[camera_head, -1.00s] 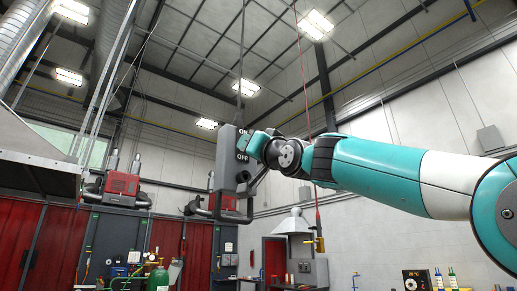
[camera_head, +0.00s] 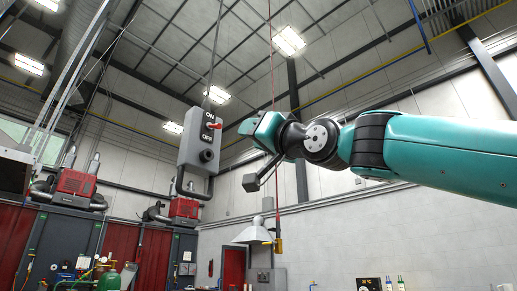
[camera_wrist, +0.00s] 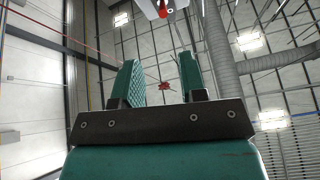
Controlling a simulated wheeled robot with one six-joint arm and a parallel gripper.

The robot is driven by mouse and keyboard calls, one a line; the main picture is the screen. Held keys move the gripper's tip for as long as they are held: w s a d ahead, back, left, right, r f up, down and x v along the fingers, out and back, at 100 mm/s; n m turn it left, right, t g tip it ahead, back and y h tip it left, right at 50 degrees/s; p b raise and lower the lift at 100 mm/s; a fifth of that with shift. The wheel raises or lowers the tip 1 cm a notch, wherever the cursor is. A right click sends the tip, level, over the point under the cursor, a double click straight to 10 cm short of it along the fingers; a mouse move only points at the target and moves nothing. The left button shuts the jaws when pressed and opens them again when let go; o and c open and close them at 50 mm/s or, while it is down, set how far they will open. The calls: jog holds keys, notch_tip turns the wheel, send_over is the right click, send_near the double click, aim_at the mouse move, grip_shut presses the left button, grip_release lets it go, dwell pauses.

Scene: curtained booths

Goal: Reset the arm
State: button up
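A grey hanging switch box (camera_head: 198,152) marked ON and OFF is left of the centre in the head view. Its red lever (camera_head: 214,126) sticks out beside the ON mark. My gripper (camera_head: 248,125) is to the right of the box, with a visible gap between them. In the wrist view my gripper (camera_wrist: 160,65) has its two teal fingers apart, with nothing held between them. A pale box part with a red piece (camera_wrist: 163,9) shows at the top of the wrist view; I cannot tell for sure that it is the switch box.
A red cord (camera_head: 272,80) hangs behind my arm, ending in a yellow piece (camera_head: 278,245). Red machines (camera_head: 75,184) stand high on the left. Red curtains (camera_head: 123,248) and a green gas cylinder (camera_head: 110,281) are below. The space right of the box holds my arm.

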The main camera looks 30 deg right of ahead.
jog(key=shift+s+d+f, duration=0.15)
jog(key=shift+s+f, duration=0.05)
jog(key=shift+s, duration=0.25)
dwell(0.4)
jog(key=w+a+f+n+g, duration=0.1)
jog(key=a+f+g, duration=0.25)
jog(key=f, duration=0.85)
jog(key=a+f+n+g, duration=0.15)
jog(key=f+g, duration=0.35)
jog(key=f, duration=0.7)
jog(key=w+a+f+g, duration=0.1)
jog(key=a+f+g, duration=0.25)
jog(key=f, duration=0.75)
jog(key=s+d+f+n+g+h, duration=0.1)
jog(key=s+f+n+g+h, duration=0.2)
jog(key=s+f+g, duration=1.25)
jog(key=s+r+t+p, duration=0.3)
jog(key=r+t+p, duration=0.2)
jog(key=p, duration=0.9)
notch_tip(320, 180, up, 3)
jog(key=shift+s+f, duration=0.15)
jog(key=shift+s, duration=0.15)
